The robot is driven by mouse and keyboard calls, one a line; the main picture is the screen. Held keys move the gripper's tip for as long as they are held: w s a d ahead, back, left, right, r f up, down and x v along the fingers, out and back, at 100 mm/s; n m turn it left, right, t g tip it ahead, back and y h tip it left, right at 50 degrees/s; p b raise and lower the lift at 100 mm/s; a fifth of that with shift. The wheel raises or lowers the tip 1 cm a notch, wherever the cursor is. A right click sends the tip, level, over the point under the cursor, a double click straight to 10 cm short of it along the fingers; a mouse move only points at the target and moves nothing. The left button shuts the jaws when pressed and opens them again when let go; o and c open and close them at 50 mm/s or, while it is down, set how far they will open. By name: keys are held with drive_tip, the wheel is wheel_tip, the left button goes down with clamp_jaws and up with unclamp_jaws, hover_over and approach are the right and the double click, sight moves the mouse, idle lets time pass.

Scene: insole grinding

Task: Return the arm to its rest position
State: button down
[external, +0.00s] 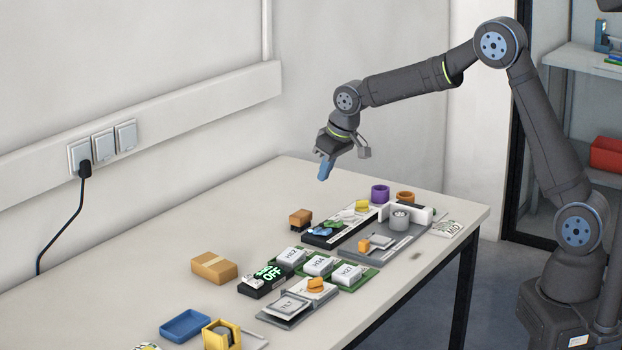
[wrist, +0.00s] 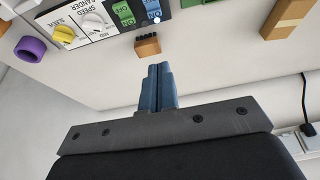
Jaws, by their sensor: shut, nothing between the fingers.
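My gripper (external: 326,170) is above the far part of the table, pointing down, with its blue fingers together and nothing held. In the wrist view the blue fingers (wrist: 160,68) are side by side and shut. The arm reaches out from its base at the right, bent at the elbow. In the wrist view the fingertips show near a small brown brush-like block (wrist: 147,46); that block also shows on the table (external: 300,218) in the external view, below the gripper and apart from it.
The table (external: 150,290) holds a sander control box (external: 338,232), a purple ring (external: 380,194), an orange ring (external: 405,197), a cardboard box (external: 214,267), a blue tray (external: 184,326) and a yellow holder (external: 222,335). The wall stands behind. The air around the gripper looks clear.

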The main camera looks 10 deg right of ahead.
wheel_tip(320, 180, down, 8)
drive_tip(key=shift+w+a+f, duration=0.15)
drive_tip(key=shift+v, duration=2.9)
